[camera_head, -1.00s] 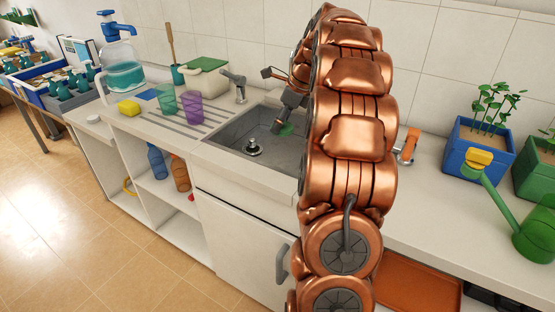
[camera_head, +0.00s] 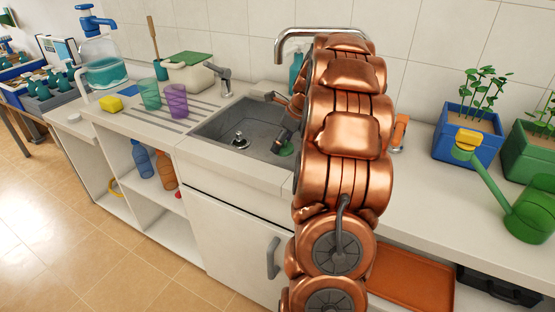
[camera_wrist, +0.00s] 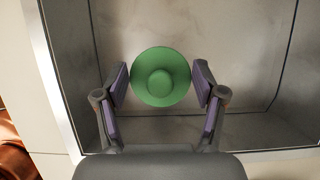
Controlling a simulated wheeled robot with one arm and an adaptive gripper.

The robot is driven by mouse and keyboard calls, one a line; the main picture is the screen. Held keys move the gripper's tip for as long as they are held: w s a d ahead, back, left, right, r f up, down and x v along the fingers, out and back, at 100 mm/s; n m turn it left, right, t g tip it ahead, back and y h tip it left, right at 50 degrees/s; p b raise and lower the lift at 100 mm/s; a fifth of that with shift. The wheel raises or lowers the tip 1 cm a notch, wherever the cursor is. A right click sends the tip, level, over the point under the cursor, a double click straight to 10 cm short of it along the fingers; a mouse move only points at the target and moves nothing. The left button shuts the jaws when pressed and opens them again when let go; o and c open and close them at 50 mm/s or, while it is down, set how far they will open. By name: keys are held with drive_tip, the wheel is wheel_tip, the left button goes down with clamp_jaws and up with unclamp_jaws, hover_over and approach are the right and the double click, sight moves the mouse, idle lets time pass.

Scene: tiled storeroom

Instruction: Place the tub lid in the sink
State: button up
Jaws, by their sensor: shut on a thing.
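The tub lid (camera_wrist: 160,77) is a round green disc with a raised knob in its middle. My gripper (camera_wrist: 161,84) has its two purple-padded fingers on either side of it and is shut on it. The wrist view shows the sink basin (camera_wrist: 120,22) beneath the lid. My arm hides the sink's right end. The lid's height above the basin floor is hard to tell.
A drain fitting (camera_head: 240,139) stands in the sink. A curved tap (camera_head: 300,33) rises behind it. Left are a purple cup (camera_head: 176,101), a green cup (camera_head: 149,95), a yellow sponge (camera_head: 111,104) and a white box (camera_head: 191,77). Right are a blue planter (camera_head: 468,136) and a green watering can (camera_head: 530,215).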

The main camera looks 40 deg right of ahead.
wheel_tip(320, 180, down, 7)
drive_tip(key=shift+f, duration=0.1)
idle(0.3)
drive_tip(key=o, duration=0.9)
drive_tip(key=shift+f, duration=0.1)
